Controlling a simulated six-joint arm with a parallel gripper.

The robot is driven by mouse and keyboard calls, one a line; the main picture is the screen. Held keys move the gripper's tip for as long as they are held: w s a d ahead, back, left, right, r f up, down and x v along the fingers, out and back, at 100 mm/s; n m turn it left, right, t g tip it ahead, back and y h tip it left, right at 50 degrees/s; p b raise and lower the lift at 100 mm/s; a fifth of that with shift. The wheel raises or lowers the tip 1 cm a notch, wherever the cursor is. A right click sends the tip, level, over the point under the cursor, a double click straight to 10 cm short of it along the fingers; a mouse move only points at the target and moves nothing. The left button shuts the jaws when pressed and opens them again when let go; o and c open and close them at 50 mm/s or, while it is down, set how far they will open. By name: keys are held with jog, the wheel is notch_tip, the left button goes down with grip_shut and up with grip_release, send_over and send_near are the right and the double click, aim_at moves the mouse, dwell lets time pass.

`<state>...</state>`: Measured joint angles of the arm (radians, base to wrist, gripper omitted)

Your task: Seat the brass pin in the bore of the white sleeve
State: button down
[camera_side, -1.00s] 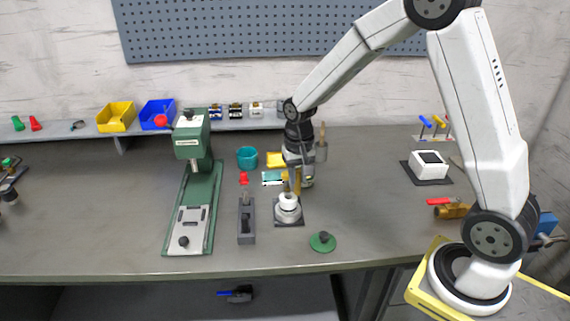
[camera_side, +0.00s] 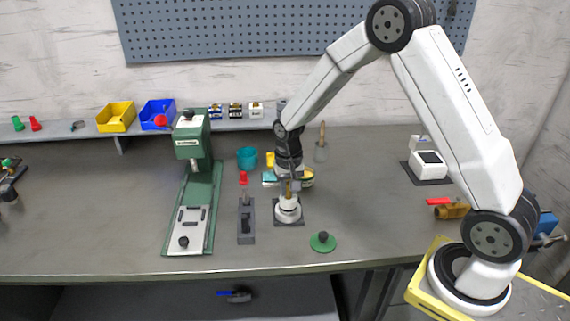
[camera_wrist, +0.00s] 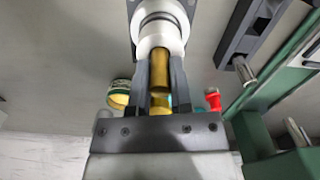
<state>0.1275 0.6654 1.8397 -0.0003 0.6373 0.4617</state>
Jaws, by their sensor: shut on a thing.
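The white sleeve (camera_side: 288,211) stands upright on a dark square base plate in the side view, and it also shows at the top of the wrist view (camera_wrist: 161,28). My gripper (camera_side: 288,188) is right above it, pointing down. In the wrist view, my gripper's two dark fingers (camera_wrist: 160,80) are shut on the brass pin (camera_wrist: 160,72). The pin is in line with the sleeve and its far end is at the sleeve's mouth. I cannot tell whether the tip is inside the bore, because the pin hides the opening.
A dark grey slotted block (camera_side: 246,222) and a green press (camera_side: 190,205) stand to the left of the sleeve. A green knobbed disc (camera_side: 322,242) lies at front right. A teal cup (camera_side: 247,158) and a red piece (camera_side: 243,177) are behind.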

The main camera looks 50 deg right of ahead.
aim_at(288, 183)
jog(key=shift+f, duration=0.6)
jog(key=shift+s+f, duration=0.2)
jog(key=shift+f, duration=0.45)
jog(key=c, duration=0.5)
grip_release()
jog(key=shift+c, duration=0.2)
jog(key=shift+r, duration=0.15)
jog(key=r, duration=1.3)
jog(key=shift+w, duration=0.2)
jog(key=s+a+f+n+t, duration=0.1)
jog(key=s+a+n, duration=0.1)
jog(key=s, duration=0.6)
jog(key=s+a+f+n+t, duration=0.1)
jog(key=s+a+f+n, duration=0.1)
jog(key=s, duration=0.6)
jog(key=a+n, duration=0.1)
jog(key=n, duration=0.1)
jog(key=shift+a+n+t, duration=0.3)
jog(key=shift+a+n, duration=0.05)
jog(key=shift+n, duration=0.05)
